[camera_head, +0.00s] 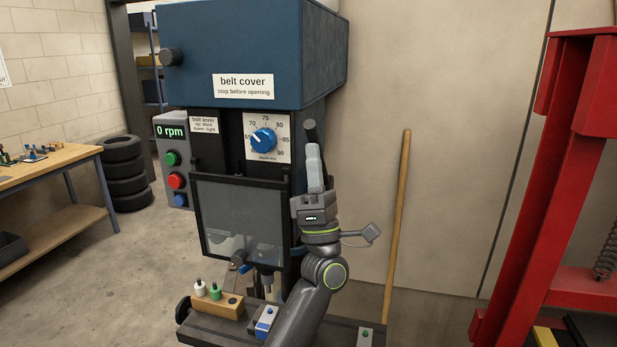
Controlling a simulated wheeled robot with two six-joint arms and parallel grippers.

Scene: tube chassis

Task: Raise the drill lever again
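The drill press stands in the middle, with a blue belt cover (255,50) on top and a clear guard (243,222) in front. A dark rod-like grip (310,130), which looks like the end of the drill lever, points up at the right side of the drill head. My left gripper (314,158) points up right at this grip, its fingers overlapping the grip's lower part. The fingers are seen edge-on, so I cannot tell whether they are closed around it. The rest of the lever is hidden behind my gripper and wrist. My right gripper is not in view.
A control box (174,170) reads 0 rpm. A blue depth dial (263,140) is on the front. A wooden pole (398,220) leans at the wall; a red frame (560,170) stands right.

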